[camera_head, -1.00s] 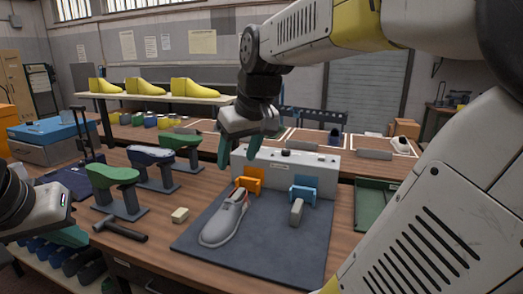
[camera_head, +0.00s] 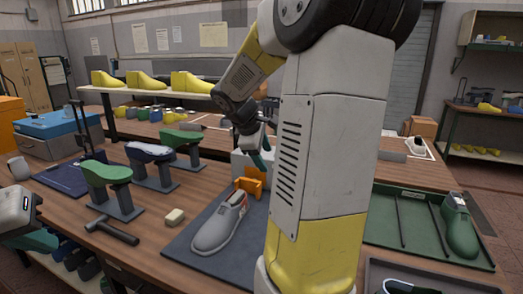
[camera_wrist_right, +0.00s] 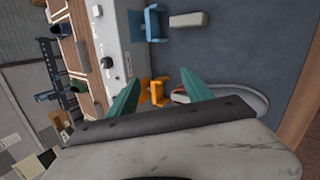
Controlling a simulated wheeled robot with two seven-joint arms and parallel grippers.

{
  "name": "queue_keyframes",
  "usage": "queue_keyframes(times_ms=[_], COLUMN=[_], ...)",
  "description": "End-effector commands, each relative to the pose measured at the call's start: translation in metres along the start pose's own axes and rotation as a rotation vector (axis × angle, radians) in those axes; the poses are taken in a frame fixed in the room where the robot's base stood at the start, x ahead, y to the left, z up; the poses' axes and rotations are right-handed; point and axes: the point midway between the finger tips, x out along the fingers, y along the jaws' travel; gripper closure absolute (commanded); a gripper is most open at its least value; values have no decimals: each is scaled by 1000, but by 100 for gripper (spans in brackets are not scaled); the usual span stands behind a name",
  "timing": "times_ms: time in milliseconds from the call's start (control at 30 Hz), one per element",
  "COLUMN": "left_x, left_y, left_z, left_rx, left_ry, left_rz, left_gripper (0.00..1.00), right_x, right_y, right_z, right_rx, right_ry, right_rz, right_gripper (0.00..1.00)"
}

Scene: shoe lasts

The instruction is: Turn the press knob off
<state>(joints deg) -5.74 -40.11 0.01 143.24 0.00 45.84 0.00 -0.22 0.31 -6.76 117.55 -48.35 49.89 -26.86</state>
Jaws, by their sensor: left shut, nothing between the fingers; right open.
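The press is a pale grey box (camera_head: 240,162) at the back of the dark mat, mostly hidden behind my right arm. In the right wrist view its panel (camera_wrist_right: 118,38) carries a black knob (camera_wrist_right: 107,62) with a smaller dark control nearby. An orange clamp (camera_head: 250,186) and a blue clamp (camera_wrist_right: 155,23) stand before it. My right gripper (camera_head: 262,158) is open over the orange clamp side; its teal fingers (camera_wrist_right: 161,85) are apart and empty, not touching the knob. My left gripper (camera_head: 38,238) is shut and empty at the left, far from the press.
A grey shoe (camera_head: 220,222) lies on the mat (camera_head: 192,248). A green tray (camera_head: 390,222) with a green last (camera_head: 459,230) is at the right.

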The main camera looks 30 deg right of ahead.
Motion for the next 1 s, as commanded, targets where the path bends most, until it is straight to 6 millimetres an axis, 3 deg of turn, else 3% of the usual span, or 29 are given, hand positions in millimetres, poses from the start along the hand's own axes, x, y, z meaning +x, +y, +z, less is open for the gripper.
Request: queue_keyframes(times_ms=[33,200,400,633,1000], left_x=[0,0,0,0,0], left_y=[0,0,0,0,0], left_z=[0,0,0,0,0], left_rx=[0,0,0,0,0], left_ry=[0,0,0,0,0], left_rz=[0,0,0,0,0], left_gripper=[100,100,100,100,100], right_x=[22,84,150,186,225], right_y=[17,79,133,160,181], right_z=[0,0,-8,-18,-1], right_rx=[-89,-428,-802,-1030,-1052], right_ry=[-61,-266,-485,-612,-627], right_rz=[22,107,170,201,201], right_gripper=[42,42,42,42,42])
